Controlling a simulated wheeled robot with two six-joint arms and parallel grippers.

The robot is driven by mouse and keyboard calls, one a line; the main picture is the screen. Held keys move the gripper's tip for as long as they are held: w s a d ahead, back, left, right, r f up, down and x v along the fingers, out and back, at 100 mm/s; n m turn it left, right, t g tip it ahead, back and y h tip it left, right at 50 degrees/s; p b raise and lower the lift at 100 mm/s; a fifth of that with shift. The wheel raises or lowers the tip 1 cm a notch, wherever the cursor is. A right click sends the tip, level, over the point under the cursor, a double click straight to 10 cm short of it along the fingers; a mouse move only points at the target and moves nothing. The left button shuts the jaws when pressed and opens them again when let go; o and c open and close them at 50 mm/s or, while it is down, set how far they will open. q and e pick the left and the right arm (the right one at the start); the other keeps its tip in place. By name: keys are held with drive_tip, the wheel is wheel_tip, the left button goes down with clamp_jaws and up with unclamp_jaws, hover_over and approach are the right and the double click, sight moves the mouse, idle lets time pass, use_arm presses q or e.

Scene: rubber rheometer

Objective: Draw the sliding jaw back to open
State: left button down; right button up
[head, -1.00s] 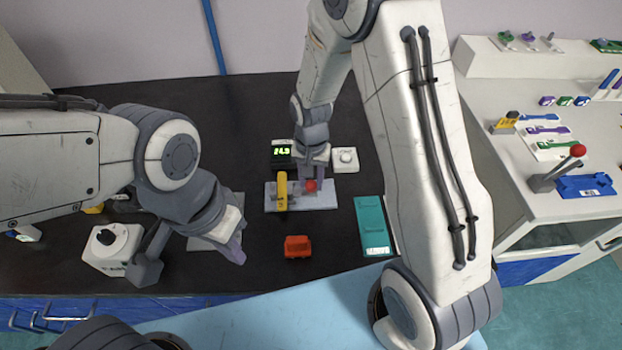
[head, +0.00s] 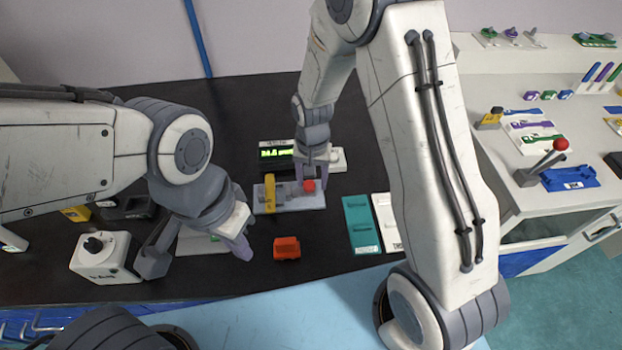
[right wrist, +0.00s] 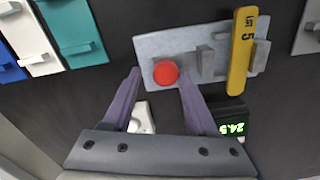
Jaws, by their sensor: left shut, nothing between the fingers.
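A pale grey fixture plate (head: 312,203) lies on the black bench. It carries a yellow bar (head: 269,193), a grey jaw block (right wrist: 205,64) and a red knob (head: 309,185). A gap separates the jaw block from the yellow bar in the right wrist view. My right gripper (head: 311,181) is over the knob. In the right wrist view its fingers (right wrist: 159,74) are apart, with the knob (right wrist: 165,73) between the tips, close against the right-hand finger. My left gripper (head: 243,248) is shut and empty, left of an orange-red block.
The orange-red block (head: 287,248) lies in front of the plate. Teal (head: 361,225) and white (head: 386,222) panels lie to its right. A display box (head: 277,152) stands behind the plate. A white dial box (head: 104,257) stands at the left. A side counter (head: 590,185) holds other small fixtures.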

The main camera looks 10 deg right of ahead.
sight(311, 183)
drive_tip(key=shift+a, duration=0.1)
drive_tip(key=shift+r, duration=0.3)
wheel_tip(311, 183, up, 10)
idle(0.4)
idle(0.3)
